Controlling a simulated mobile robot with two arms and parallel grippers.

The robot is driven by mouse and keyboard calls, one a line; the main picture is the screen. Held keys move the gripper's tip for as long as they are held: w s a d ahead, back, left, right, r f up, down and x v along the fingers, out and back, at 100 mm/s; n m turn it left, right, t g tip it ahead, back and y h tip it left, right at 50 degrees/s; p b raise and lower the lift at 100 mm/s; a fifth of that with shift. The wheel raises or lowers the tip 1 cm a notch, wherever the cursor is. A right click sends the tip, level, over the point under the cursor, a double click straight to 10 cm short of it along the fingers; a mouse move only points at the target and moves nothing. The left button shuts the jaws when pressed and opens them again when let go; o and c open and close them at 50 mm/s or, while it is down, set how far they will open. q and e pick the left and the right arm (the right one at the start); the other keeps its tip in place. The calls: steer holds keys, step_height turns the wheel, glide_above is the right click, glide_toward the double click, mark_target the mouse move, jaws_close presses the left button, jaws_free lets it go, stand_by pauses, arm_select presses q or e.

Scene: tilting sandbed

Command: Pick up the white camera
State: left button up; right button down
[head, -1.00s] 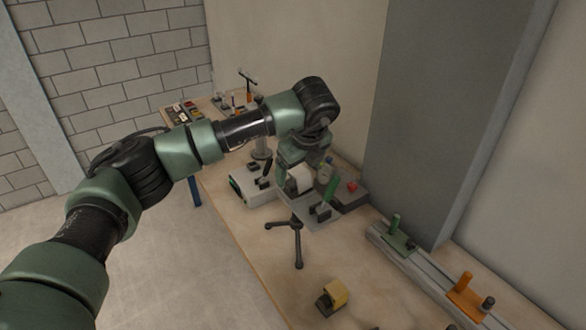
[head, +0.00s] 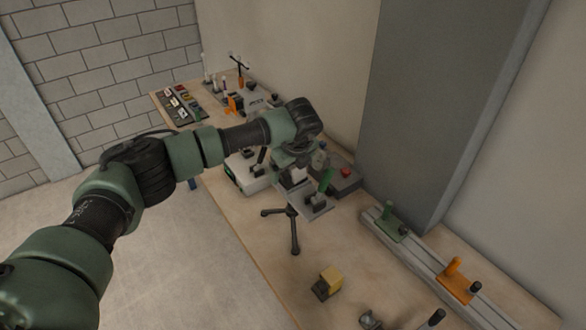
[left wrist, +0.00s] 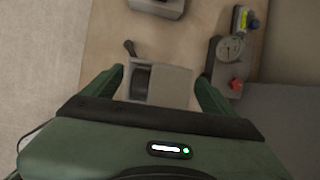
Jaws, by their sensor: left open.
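A pale grey-white boxy object with a dark rounded part, which looks like the white camera (left wrist: 175,84), lies between the fingers of my left gripper (left wrist: 160,90) in the left wrist view. The fingers are open, one on each side of it; contact is not clear. In the head view the left gripper (head: 296,163) points down over the pale object (head: 291,180), which it and the wrist partly hide. My right gripper is not in view.
A white box (head: 245,178) is to the left, and a grey box with a red button (head: 343,177) to the right. A rail (head: 425,262) and a yellow block (head: 330,281) are nearer.

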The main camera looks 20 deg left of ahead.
arm_select(q)
steer(key=c, duration=1.9)
steer(key=shift+r, duration=0.1)
jaws_close()
steer(key=shift+r, duration=0.1)
